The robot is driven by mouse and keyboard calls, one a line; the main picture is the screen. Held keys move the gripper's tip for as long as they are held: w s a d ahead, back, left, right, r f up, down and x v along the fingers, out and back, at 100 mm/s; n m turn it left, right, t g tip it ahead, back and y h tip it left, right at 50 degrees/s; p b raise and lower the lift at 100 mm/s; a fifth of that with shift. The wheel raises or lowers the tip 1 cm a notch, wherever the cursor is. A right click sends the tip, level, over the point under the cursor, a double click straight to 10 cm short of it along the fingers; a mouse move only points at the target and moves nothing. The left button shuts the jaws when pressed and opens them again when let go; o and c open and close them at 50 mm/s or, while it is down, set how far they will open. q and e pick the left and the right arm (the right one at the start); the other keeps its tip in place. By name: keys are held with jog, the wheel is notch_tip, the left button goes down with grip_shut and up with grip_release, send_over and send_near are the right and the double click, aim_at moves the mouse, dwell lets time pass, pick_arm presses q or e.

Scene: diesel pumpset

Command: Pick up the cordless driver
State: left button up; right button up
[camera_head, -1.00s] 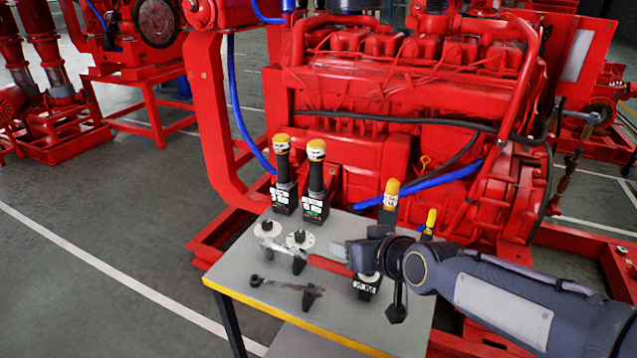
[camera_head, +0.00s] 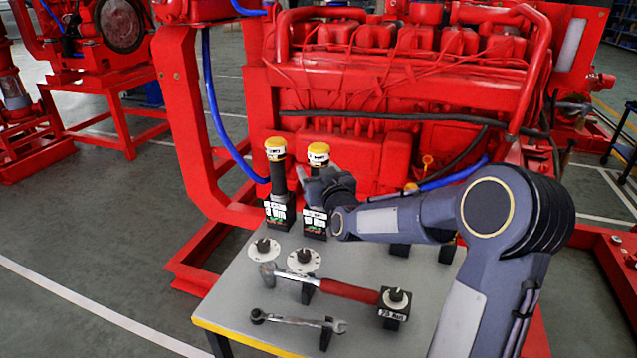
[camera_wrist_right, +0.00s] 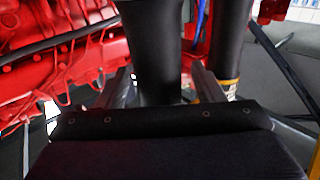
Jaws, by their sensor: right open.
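Two upright black tools with yellow tops and labelled black bases, which look like cordless drivers, stand at the table's back left. One is the left driver (camera_head: 277,180); the other is the right driver (camera_head: 315,222). My right gripper (camera_head: 311,175) is open at the right driver's upper body, partly hiding it. In the right wrist view, a black cylindrical body (camera_wrist_right: 152,45) stands between the two spread fingers, and a second black body (camera_wrist_right: 231,40) is to the right. I cannot tell whether the fingers touch it. My left gripper is not in view.
The grey table (camera_head: 225,300) also holds two white discs (camera_head: 304,260), a red-handled hammer (camera_head: 345,289), a wrench (camera_head: 290,319) and a labelled black block (camera_head: 394,312). My right arm covers other items at the back right. The red engine (camera_head: 400,90) stands close behind.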

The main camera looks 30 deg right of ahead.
jog(key=shift+w+d, duration=0.1)
jog(key=shift+w, duration=0.45)
grip_shut()
jog(key=shift+r, duration=0.2)
notch_tip(320, 180, up, 18)
jog(key=p, duration=0.4)
jog(key=shift+f, duration=0.1)
